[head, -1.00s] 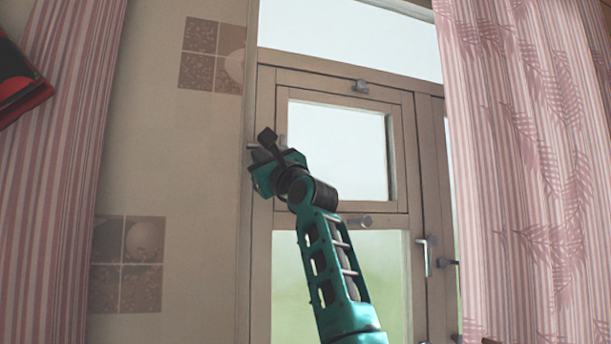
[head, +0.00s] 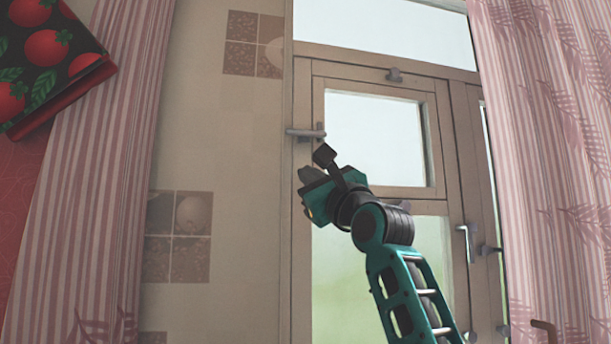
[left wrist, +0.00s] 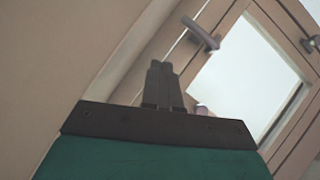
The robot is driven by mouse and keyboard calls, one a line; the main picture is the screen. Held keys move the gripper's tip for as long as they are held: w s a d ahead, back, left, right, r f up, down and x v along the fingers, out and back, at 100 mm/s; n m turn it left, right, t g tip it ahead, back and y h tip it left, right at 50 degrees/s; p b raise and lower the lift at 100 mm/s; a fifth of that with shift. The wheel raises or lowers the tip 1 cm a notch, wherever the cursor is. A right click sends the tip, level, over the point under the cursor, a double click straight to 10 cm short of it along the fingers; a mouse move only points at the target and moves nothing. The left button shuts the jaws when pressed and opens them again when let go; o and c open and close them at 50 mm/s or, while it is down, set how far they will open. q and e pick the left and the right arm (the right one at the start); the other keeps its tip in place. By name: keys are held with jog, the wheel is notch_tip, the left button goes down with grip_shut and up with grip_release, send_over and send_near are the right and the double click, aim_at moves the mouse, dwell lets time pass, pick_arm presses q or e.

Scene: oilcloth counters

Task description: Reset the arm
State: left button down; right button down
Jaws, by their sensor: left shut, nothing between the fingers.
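My left gripper (head: 306,178) is in the head view, in front of the wooden window frame, just below a metal handle (head: 306,133) on the small upper pane's left edge. In the left wrist view its two dark fingers (left wrist: 162,82) are together with nothing between them. The handle also shows in the left wrist view (left wrist: 200,33), beyond the fingertips and apart from them. My teal left arm reaches up from the lower right of the head view. My right gripper is not in view.
The window (head: 375,138) has further handles at its right (head: 466,243). Striped pink curtains hang at left (head: 110,150) and right (head: 535,150). A tomato-patterned item (head: 50,60) is at the upper left. The tiled wall between curtain and window is clear.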

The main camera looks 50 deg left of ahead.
pick_arm(q)
jog(key=shift+s+d+f, duration=0.2)
jog(key=shift+d+f, duration=0.05)
jog(key=shift+d, duration=0.15)
dwell(0.3)
